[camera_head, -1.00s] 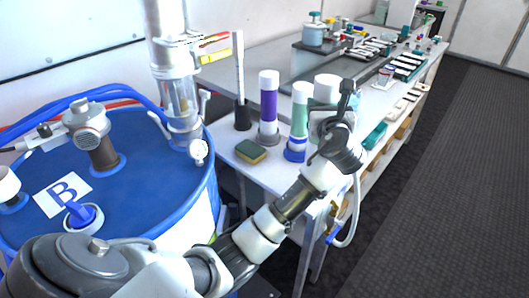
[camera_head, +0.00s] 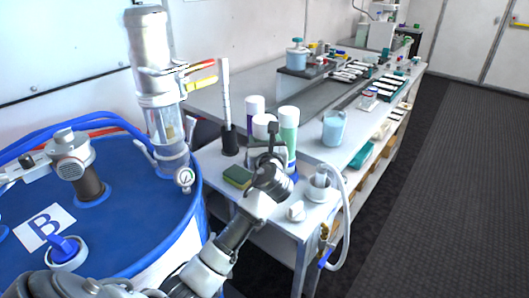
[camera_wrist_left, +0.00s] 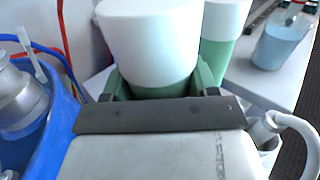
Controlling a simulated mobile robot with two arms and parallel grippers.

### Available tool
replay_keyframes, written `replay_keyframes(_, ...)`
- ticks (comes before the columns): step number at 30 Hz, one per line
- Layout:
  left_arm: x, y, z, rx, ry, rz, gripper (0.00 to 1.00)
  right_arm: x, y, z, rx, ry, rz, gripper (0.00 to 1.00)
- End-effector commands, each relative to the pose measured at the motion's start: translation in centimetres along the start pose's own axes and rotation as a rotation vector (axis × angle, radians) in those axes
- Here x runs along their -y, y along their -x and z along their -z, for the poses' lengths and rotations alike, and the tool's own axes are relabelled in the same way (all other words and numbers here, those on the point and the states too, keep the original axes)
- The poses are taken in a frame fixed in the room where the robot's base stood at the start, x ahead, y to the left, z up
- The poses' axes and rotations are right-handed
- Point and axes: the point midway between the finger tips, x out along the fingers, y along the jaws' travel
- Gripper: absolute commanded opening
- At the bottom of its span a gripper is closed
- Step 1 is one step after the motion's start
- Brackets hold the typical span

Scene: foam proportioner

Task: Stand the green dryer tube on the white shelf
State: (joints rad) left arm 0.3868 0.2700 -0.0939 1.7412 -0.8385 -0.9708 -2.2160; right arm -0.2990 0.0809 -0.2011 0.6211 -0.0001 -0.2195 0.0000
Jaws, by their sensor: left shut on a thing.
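My left gripper (camera_head: 268,158) is shut on a green dryer tube, whose wide white cap (camera_head: 264,126) points up in the head view. In the left wrist view the white cap (camera_wrist_left: 150,40) stands above a strip of green body (camera_wrist_left: 165,90) between the fingers; its lower end is hidden. A second green tube with a white cap (camera_head: 289,128) stands just behind and to the right of the held one. A purple tube (camera_head: 255,112) stands behind it to the left. The white bench top (camera_head: 315,160) carries these tubes. I cannot tell whether the held tube touches it. My right gripper is out of view.
A green-yellow sponge (camera_head: 238,177) lies left of my gripper, near a black holder with a white rod (camera_head: 228,138). A beaker of blue liquid (camera_head: 334,128) stands to the right. A white hose (camera_head: 345,215) hangs at the front corner. A blue drum (camera_head: 130,215) fills the left.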

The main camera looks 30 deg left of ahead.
Motion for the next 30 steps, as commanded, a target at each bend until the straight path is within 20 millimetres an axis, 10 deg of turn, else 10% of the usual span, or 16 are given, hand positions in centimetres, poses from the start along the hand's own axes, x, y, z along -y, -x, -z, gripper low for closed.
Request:
replay_keyframes(15,0.0,0.1,3.2,0.001,-0.002,0.001,0.04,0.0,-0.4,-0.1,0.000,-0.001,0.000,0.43)
replay_keyframes(16,0.0,0.1,3.3,-0.002,-0.003,0.001,0.63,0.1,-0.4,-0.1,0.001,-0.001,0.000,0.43)
replay_keyframes(18,0.1,0.1,3.3,-0.002,-0.003,0.001,0.74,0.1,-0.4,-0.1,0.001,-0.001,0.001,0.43)
replay_keyframes(30,0.1,0.3,3.2,-0.002,-0.002,0.002,0.84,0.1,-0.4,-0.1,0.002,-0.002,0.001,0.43)
